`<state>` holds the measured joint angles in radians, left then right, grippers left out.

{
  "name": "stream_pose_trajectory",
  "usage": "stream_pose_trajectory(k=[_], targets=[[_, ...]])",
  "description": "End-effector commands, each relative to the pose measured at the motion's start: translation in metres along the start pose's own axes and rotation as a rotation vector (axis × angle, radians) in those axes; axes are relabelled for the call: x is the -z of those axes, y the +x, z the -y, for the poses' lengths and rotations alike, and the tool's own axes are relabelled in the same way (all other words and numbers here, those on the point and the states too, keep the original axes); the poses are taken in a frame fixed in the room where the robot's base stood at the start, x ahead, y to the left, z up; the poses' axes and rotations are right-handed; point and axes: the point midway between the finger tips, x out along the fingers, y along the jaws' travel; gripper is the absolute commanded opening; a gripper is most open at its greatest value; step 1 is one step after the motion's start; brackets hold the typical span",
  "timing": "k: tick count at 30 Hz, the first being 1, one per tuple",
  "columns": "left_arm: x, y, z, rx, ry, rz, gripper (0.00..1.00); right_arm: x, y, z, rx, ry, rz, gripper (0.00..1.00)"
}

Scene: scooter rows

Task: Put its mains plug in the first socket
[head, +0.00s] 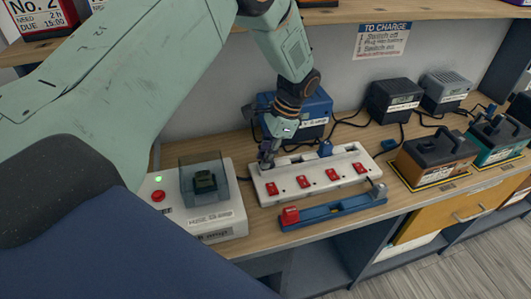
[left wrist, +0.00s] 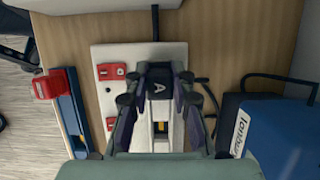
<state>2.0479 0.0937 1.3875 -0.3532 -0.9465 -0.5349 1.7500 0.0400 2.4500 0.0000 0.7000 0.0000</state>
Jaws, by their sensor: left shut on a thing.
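The white socket strip (head: 312,174) lies on the wooden bench with a row of red switches; it also shows in the left wrist view (left wrist: 139,57). My left gripper (head: 267,157) points down at the strip's left end, over its back side. It is shut on a small dark plug marked "A" (left wrist: 158,90), which shows between the fingers in the left wrist view. In the head view the fingers mostly hide this plug. I cannot tell whether its pins are in the socket. A blue plug (head: 325,148) stands farther right along the strip. My right gripper is not in view.
A blue charger (head: 307,117) stands close behind my gripper. A white box (head: 211,216) with a clear cover and green light is left of the strip. A blue bar with a red block (head: 335,208) lies along the front. Dark chargers (head: 393,98) and cables are right.

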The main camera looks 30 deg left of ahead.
Motion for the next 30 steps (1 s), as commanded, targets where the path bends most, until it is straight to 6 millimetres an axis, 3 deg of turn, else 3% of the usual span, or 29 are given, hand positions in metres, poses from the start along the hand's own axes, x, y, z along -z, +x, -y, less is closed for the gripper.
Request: stream_pose_trajectory(k=[6, 7, 15, 25, 30], targets=[[0.002, 0.004, 0.0, 0.0, 0.0, 0.0, 0.0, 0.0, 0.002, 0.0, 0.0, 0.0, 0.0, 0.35], [0.001, 0.004, 0.0, 0.0, 0.0, 0.0, 0.26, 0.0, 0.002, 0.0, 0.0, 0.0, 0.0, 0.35], [0.001, 0.003, 0.0, 0.0, 0.0, 0.0, 0.49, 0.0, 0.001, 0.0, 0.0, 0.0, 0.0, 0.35], [0.001, 0.002, 0.0, 0.001, 0.0, -0.001, 0.5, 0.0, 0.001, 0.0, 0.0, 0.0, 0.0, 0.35], [0.002, -0.017, 0.001, 0.004, 0.001, -0.002, 0.5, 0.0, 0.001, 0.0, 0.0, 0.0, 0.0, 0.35]])
